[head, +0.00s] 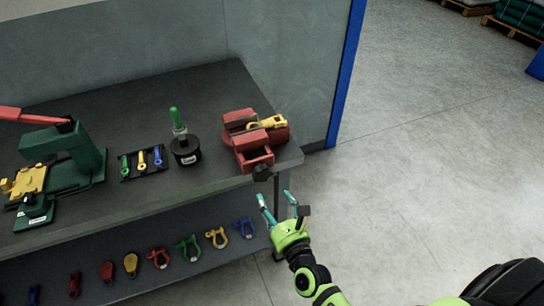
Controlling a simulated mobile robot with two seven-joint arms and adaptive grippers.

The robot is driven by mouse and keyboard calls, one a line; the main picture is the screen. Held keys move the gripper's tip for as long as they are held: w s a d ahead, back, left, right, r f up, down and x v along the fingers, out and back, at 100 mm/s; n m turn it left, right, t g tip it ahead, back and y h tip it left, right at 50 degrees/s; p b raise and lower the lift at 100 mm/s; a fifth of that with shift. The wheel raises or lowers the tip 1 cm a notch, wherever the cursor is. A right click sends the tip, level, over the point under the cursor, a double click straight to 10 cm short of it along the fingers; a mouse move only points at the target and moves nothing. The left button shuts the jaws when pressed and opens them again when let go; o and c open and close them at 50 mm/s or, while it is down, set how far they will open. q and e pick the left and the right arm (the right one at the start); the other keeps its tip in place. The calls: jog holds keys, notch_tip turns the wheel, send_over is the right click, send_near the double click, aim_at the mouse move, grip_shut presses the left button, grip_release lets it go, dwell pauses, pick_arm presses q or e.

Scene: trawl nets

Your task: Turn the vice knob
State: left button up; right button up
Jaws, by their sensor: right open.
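A red vice (252,145) stands on the right end of the dark workbench, with a yellow part (268,122) lying across its top. A dark knob (262,172) shows at the vice's front end, at the bench's front edge. My right gripper (276,207) is open and empty, in front of the bench edge and just below the knob in the picture. Its teal fingertips point toward the knob, and a small gap shows between them and it. My left gripper is not in view.
On the workbench (215,95) stand a black cylinder with a green top (182,145), a tray of small coloured tools (143,163) and a green press (62,160). Several coloured shackles lie on the lower shelf (130,245).

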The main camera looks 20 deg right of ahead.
aim_at(263, 175)
jog(key=shift+m+t, duration=0.3)
jog(key=shift+m, duration=0.5)
jog(key=w+r, duration=0.1)
jog(key=w, duration=0.1)
jog(key=w+r+p, duration=0.1)
jog(key=w, duration=0.1)
jog(key=w+r, duration=0.1)
jog(key=w, duration=0.1)
jog(key=shift+w+d+p, duration=0.1)
jog(key=shift+w+p, duration=0.2)
jog(key=shift+p, duration=0.05)
jog(key=shift+w+f, duration=0.1)
jog(key=shift+w, duration=0.25)
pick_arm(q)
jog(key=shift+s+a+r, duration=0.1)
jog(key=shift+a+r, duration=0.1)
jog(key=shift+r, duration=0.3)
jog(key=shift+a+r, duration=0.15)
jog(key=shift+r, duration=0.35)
pick_arm(e)
jog(key=shift+w, duration=0.1)
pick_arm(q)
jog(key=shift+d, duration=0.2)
pick_arm(e)
jog(key=c, duration=1.2)
